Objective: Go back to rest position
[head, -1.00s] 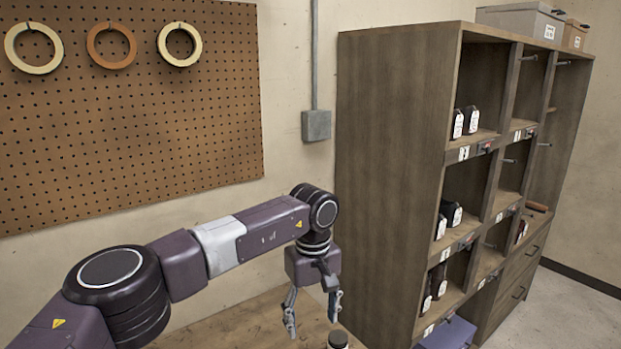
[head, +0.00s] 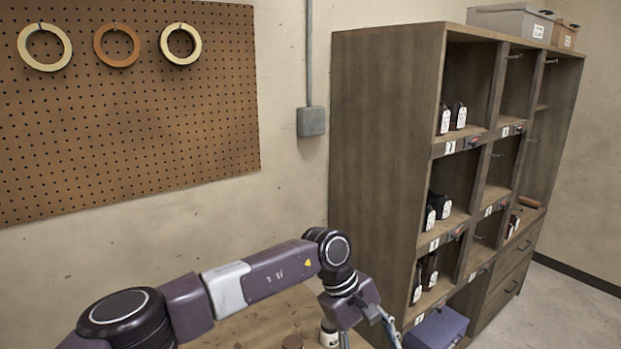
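My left gripper (head: 367,338) is at the bottom edge of the head view, above the wooden workbench (head: 235,335). Its two fingers are spread apart with nothing seen between them; the tips are cut off by the frame. My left arm reaches in from the lower left, bent down at the wrist. My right gripper is not in view.
A jar with a white label (head: 329,336) and a dark brown lid (head: 293,342) are on the bench close to the gripper's left. A pegboard (head: 120,130) with three rings hangs behind.

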